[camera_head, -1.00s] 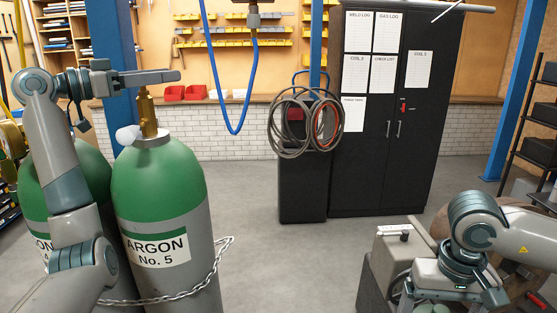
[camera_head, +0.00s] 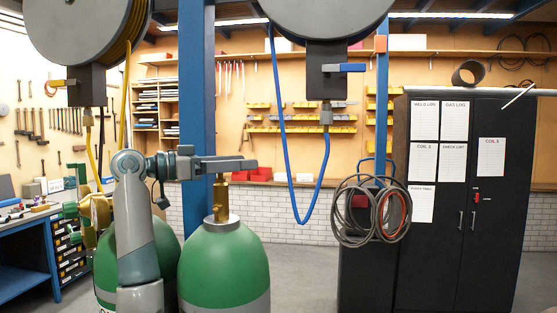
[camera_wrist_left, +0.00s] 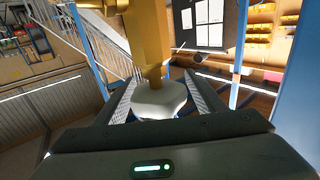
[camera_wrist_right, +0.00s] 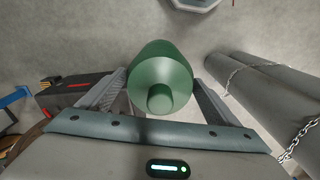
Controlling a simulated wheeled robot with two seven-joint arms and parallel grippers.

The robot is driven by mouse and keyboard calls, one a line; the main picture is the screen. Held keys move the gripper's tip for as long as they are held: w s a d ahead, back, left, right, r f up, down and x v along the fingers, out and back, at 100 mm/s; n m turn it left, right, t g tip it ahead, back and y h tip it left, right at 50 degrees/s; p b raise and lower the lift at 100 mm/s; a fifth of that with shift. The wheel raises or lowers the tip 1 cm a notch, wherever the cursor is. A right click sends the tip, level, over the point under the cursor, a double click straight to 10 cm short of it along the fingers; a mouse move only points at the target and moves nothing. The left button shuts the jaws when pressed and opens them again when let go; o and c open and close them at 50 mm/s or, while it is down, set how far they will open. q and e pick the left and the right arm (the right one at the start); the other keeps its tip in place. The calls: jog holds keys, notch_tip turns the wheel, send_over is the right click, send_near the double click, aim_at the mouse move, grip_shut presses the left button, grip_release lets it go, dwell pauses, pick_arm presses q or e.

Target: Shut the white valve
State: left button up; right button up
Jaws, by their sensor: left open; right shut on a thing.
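The white valve (camera_wrist_left: 160,98) is a rounded white knob on a brass fitting (camera_wrist_left: 149,35), between the fingers of my left gripper (camera_wrist_left: 160,84) in the left wrist view. My left gripper (camera_head: 248,164) is open and just above the fitting there. My right gripper (camera_wrist_right: 160,82) is shut on a green round piece (camera_wrist_right: 160,75) with a small knob end. It is out of the head view.
A second green cylinder (camera_head: 165,255) stands beside the first, behind my left arm. A blue hose (camera_head: 283,120) hangs from a reel (camera_head: 320,12) right of the gripper. A black cabinet (camera_head: 440,250) stands at the right. Grey floor (camera_head: 300,280) lies open between.

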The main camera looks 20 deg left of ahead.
jog(key=shift+f+b, duration=0.35)
jog(key=shift+f, duration=0.15)
pick_arm(q)
jog(key=d+r+b, duration=0.5)
jog(key=d+r, duration=0.5)
jog(key=d, duration=0.1)
jog(key=shift+s+d+r+b, duration=0.2)
jog(key=shift+d+r+b, duration=0.05)
jog(key=shift+d+b, duration=0.1)
pick_arm(e)
notch_tip(320, 180, down, 6)
jog(key=shift+r, duration=0.15)
jog(key=shift+s, duration=0.1)
